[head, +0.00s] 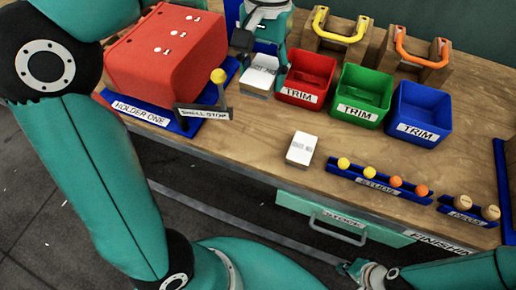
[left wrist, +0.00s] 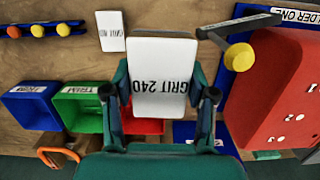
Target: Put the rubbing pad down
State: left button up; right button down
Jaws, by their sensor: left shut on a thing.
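A white rubbing pad (head: 259,80) is in my left gripper (head: 264,60), left of the red TRIM bin. In the left wrist view the pad (left wrist: 162,75) reads GRIT 240 and lies between the two fingers of the left gripper (left wrist: 164,95). The fingers are shut on its sides. I cannot tell whether its underside touches the bench. A second white pad (head: 300,149) lies alone on the bench, its label too blurred to read. My right gripper (head: 366,274) is low, by the bench's front edge; its fingers are unclear.
Red (head: 305,79), green (head: 361,95) and blue (head: 419,113) TRIM bins stand in a row. A STUDS rail (head: 375,184) lies at front. Bare wood surrounds the second pad.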

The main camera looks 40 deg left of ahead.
aim_at(259, 143)
pick_arm(q)
jog(key=shift+s+a+f, duration=0.1)
jog(key=shift+s+f, duration=0.15)
jog(key=shift+f, duration=0.1)
notch_tip(259, 143, down, 19)
jog(key=b, duration=0.3)
jog(key=shift+f, duration=0.3)
jog(key=o, duration=0.8)
jog(key=shift+s, duration=0.1)
jog(key=shift+c, duration=0.2)
jog(key=shift+o, duration=1.3)
jog(key=shift+r, duration=0.1)
